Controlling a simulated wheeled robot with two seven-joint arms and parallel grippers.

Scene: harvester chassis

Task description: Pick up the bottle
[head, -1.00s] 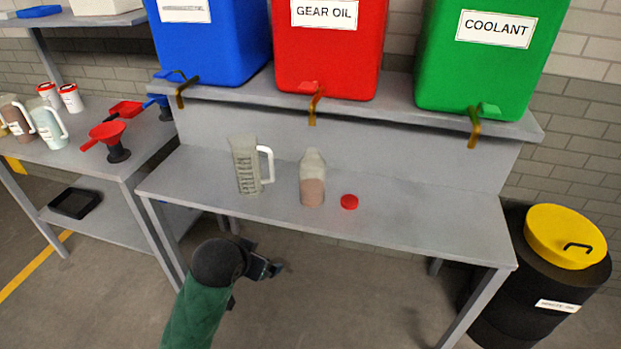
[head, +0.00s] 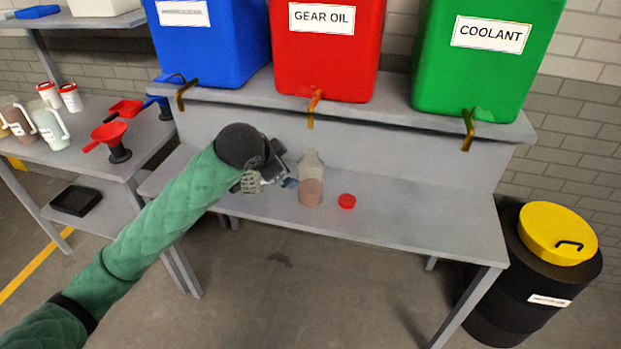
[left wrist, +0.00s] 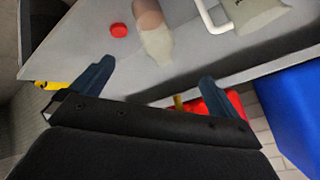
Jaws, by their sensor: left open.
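The bottle (head: 311,186) stands upright on the grey table, clear above with pinkish-brown contents below. It also shows in the left wrist view (left wrist: 152,28), beyond and between the two fingers. A red cap (head: 346,201) lies on the table to its right. It shows as a red disc in the left wrist view (left wrist: 119,30). My left gripper (head: 288,170) is just left of the bottle, open and empty. In the left wrist view its two dark blue fingers (left wrist: 152,88) are spread wide apart. My right gripper is in neither view.
A measuring jug (head: 250,184) stands left of the bottle, mostly hidden behind my left gripper. Blue, red (head: 325,60) and green containers with taps stand on the shelf above. The table's right part is clear. A black drum (head: 535,280) stands at the right.

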